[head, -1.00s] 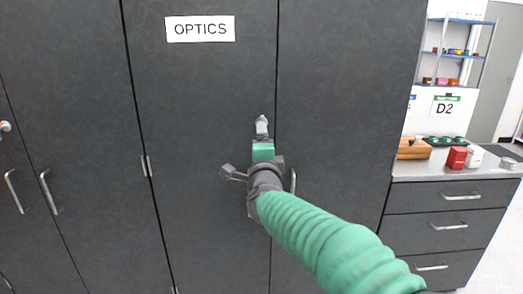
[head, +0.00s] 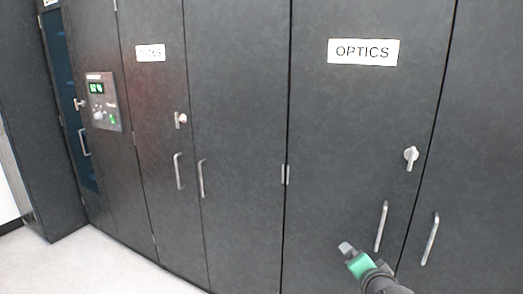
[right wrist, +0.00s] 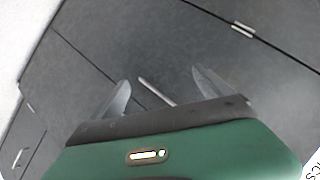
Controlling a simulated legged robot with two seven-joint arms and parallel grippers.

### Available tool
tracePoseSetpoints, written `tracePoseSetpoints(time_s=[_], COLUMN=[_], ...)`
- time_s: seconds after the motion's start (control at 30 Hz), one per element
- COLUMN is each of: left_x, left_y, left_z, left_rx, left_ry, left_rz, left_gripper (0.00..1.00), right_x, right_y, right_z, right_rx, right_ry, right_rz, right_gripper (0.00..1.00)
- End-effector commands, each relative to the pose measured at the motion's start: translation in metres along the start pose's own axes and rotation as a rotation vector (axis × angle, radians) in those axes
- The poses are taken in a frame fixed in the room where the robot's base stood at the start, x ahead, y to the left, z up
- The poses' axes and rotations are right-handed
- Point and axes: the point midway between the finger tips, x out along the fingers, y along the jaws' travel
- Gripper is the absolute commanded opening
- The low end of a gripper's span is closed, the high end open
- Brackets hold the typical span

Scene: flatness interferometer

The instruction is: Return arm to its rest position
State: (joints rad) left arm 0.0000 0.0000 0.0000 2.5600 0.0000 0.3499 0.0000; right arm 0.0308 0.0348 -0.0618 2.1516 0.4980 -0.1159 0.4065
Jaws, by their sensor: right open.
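My right arm comes in from the lower right of the head view. Its gripper (head: 345,247) is low in front of the dark OPTICS cabinet door (head: 340,130), left of the door's handle (head: 381,227) and below its metal turn latch (head: 411,157). In the right wrist view the two fingers of the gripper (right wrist: 163,90) stand wide apart with nothing held. A thin metal bar handle (right wrist: 157,92) shows beyond them, apart from the fingers. My left gripper is in neither view.
Another dark cabinet door with a latch (head: 181,119) and a pair of handles stands to the left. Beyond it is a panel (head: 103,101) with a green display. Pale floor (head: 90,265) lies clear at lower left. A second bar handle (head: 430,238) is at right.

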Motion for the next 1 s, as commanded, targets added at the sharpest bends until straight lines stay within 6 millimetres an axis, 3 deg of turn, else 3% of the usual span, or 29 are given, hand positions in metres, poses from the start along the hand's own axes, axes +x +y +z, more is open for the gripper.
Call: tracePoseSetpoints(time_s=[0.03, 0.1, 0.2, 0.3, 0.5, 0.53, 0.6, 1.0], left_x=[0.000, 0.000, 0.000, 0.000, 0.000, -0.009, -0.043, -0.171], left_y=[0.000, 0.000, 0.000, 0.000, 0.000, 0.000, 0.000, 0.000], left_z=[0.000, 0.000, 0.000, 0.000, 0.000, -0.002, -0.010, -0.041], left_rx=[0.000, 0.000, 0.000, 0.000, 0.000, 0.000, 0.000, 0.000], left_ry=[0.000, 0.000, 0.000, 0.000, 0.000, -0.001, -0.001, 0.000], left_rz=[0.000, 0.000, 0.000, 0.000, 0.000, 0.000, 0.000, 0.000], left_gripper=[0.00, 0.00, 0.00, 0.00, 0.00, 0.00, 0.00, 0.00], right_x=[-0.004, -0.014, -0.034, -0.057, -0.111, -0.121, -0.135, -0.198], right_y=[0.023, 0.057, 0.100, 0.139, 0.211, 0.210, 0.184, 0.095], right_z=[0.036, 0.081, 0.129, 0.164, 0.211, 0.209, 0.187, 0.113], right_rx=[-0.116, -0.285, -0.483, -0.649, -0.936, -0.964, -0.954, -0.947], right_ry=[-0.096, -0.231, -0.399, -0.545, -0.816, -0.841, -0.828, -0.823], right_rz=[0.047, 0.103, 0.163, 0.207, 0.269, 0.273, 0.270, 0.270], right_gripper=[0.90, 0.90, 0.90, 0.90, 0.90, 0.90, 0.90, 0.90])
